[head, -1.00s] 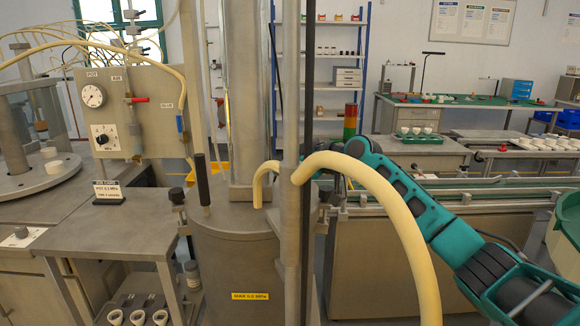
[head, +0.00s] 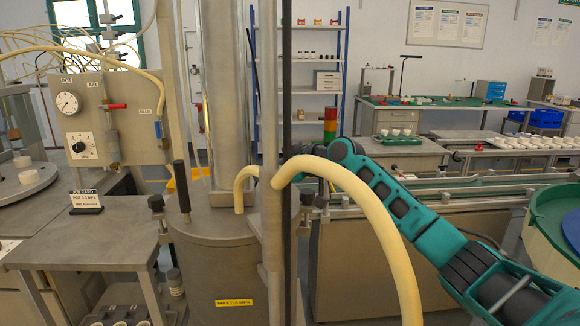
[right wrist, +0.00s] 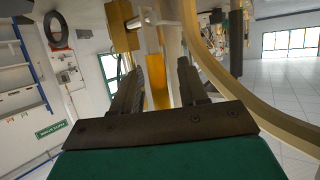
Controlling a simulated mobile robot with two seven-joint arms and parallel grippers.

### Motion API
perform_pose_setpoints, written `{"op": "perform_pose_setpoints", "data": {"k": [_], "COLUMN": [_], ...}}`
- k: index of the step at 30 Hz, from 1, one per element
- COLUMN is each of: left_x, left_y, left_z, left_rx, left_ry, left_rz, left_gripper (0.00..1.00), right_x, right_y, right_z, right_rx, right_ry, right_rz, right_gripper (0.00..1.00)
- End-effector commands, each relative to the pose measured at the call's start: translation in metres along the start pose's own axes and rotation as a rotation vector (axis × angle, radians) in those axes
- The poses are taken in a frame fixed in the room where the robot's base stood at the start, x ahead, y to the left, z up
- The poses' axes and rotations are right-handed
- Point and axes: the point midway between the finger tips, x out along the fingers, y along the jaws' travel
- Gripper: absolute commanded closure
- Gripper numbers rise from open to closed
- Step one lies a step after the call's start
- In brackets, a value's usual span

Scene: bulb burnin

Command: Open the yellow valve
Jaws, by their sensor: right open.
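In the right wrist view my right gripper (right wrist: 162,70) is open, its two dark fingers pointing away from the camera. An upright yellow-orange bar (right wrist: 157,88) shows between the fingers, and a yellow block (right wrist: 122,25) stands above the left finger. These look like parts of the yellow valve, but I cannot tell which part is the handle, or whether the fingers touch the bar. In the head view a small yellow-orange piece (head: 171,186) shows behind the grey tank; I cannot tell if it is the same thing. My right gripper is hidden there behind the column. My left gripper is not in view.
A thick cream hose (head: 375,213) arches in front of my right arm. A grey tank (head: 222,275) and metal column (head: 268,120) stand at the centre. A gauge panel (head: 110,115) with a red lever (head: 115,106) is at left. A conveyor (head: 440,190) runs at right.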

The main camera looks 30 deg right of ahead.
Motion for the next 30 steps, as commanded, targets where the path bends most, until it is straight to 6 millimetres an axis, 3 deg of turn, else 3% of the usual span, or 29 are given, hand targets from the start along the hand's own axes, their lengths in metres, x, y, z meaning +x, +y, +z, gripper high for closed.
{"op": "perform_pose_setpoints", "data": {"k": [15,21,30], "left_x": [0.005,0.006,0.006], "left_y": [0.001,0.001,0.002], "left_z": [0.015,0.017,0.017], "left_rx": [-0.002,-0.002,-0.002], "left_ry": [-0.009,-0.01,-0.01], "left_rz": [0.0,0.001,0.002], "left_gripper": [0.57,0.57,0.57], "right_x": [-0.101,-0.117,-0.119], "right_y": [0.001,0.0,-0.001], "right_z": [0.002,0.0,-0.001], "right_rx": [-0.004,-0.002,-0.002], "right_ry": [-0.003,-0.001,-0.001], "right_rz": [0.003,0.0,-0.001], "right_gripper": [0.57,0.57,0.57]}}
